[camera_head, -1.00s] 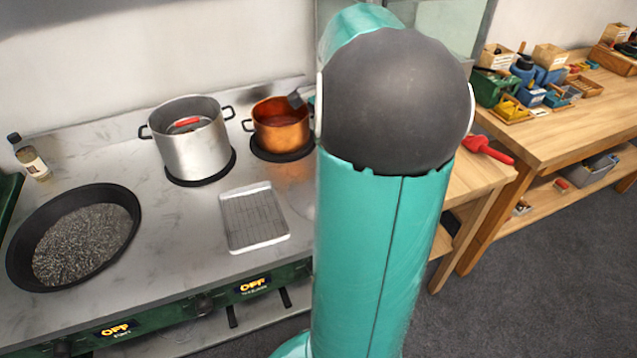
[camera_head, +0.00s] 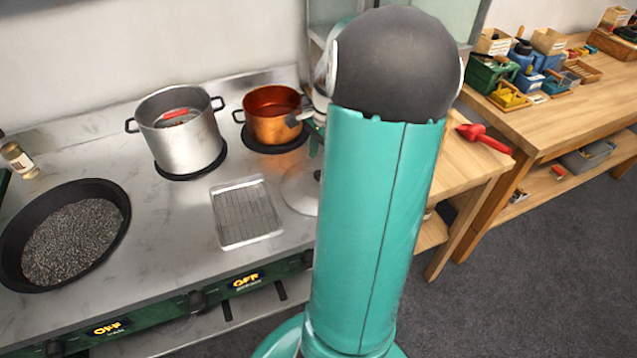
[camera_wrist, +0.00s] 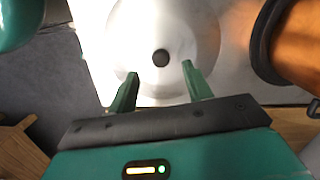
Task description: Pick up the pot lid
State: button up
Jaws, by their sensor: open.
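The pot lid (camera_head: 298,195) is a pale metal disc lying on the steel stovetop, right of the wire-rack tray. Its right part is hidden behind my arm in the head view. In the wrist view the lid (camera_wrist: 150,25) fills the upper middle, with a round dark knob (camera_wrist: 161,58) at its centre. My gripper (camera_wrist: 160,72) is open and empty. Its two green fingers point toward the lid, one on each side of the knob in the picture. The fingertips appear just short of the knob; I cannot tell their height above it.
A steel pot (camera_head: 182,140), a tray (camera_head: 223,212) and a black pan (camera_head: 118,205) are on the left. A wooden workbench (camera_head: 560,125) stands right.

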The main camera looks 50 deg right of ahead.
aim_at(319, 173)
jog(key=f, duration=0.5)
jog(key=shift+w+a, duration=0.15)
jog(key=shift+a, duration=0.15)
jog(key=shift+r, duration=0.1)
grip_shut()
